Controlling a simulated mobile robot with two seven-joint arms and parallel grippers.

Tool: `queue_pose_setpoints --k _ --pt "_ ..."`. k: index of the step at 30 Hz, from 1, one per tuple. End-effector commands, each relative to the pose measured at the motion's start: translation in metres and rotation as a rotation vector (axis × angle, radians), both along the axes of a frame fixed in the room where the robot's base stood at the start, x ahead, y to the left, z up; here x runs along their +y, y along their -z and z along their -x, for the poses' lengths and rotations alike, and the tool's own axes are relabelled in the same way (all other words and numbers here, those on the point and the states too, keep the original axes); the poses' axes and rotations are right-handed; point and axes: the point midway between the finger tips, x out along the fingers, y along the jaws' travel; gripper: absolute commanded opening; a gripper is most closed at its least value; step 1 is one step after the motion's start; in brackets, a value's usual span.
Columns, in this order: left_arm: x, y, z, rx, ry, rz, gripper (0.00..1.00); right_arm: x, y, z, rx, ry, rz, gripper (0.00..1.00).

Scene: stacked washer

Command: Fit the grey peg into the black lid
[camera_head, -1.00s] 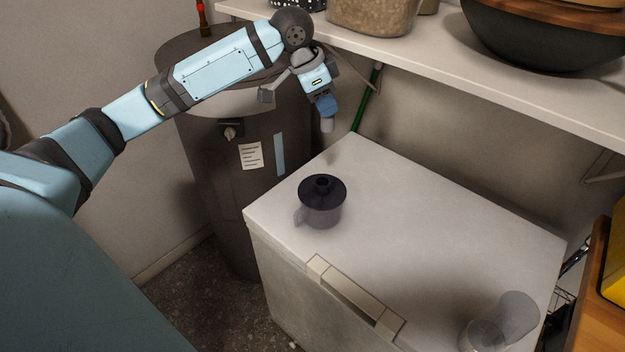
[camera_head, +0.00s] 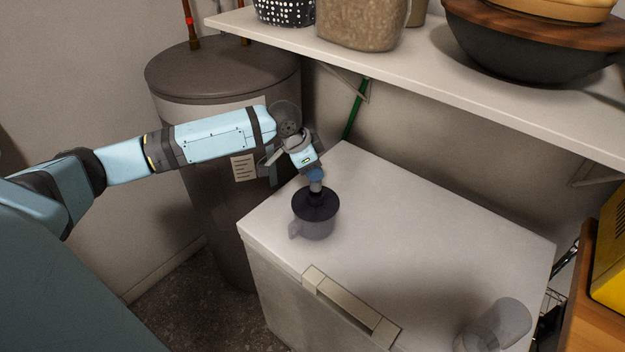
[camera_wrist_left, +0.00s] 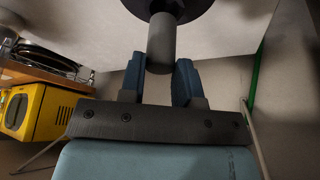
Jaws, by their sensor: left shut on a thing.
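The grey peg (camera_head: 316,187) is held by my left gripper (camera_head: 315,176), which points down over the black lid (camera_head: 317,208). In the left wrist view the peg (camera_wrist_left: 160,42) is between the two blue fingers of the left gripper (camera_wrist_left: 160,74), and its far end meets the middle of the black lid (camera_wrist_left: 203,8). The lid sits on a translucent grey jug (camera_head: 313,228) on the white chest top. I cannot tell whether the peg's tip is inside the lid's central opening or just at it. My right gripper is not in view.
The white chest (camera_head: 430,225) has clear room around the jug. An empty translucent container (camera_head: 497,323) is at its front right. A dark cylindrical tank (camera_head: 215,75) stands behind my left arm. A shelf (camera_head: 440,75) with bowls and containers overhangs the back.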

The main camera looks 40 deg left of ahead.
Motion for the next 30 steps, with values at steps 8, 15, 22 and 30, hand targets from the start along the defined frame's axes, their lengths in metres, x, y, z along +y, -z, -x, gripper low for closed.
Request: queue_pose_setpoints --k 8,15,22,30 --pt "0.000 0.033 0.001 0.003 0.000 0.000 0.08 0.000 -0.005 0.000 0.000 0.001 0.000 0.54" --pt "0.000 0.044 0.000 -0.001 0.001 -0.001 0.08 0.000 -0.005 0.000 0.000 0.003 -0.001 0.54" --pt "0.000 0.047 0.001 0.001 0.000 -0.001 0.08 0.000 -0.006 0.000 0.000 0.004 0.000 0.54" --pt "0.000 0.047 0.000 0.001 0.001 -0.001 0.56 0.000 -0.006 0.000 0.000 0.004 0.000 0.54"
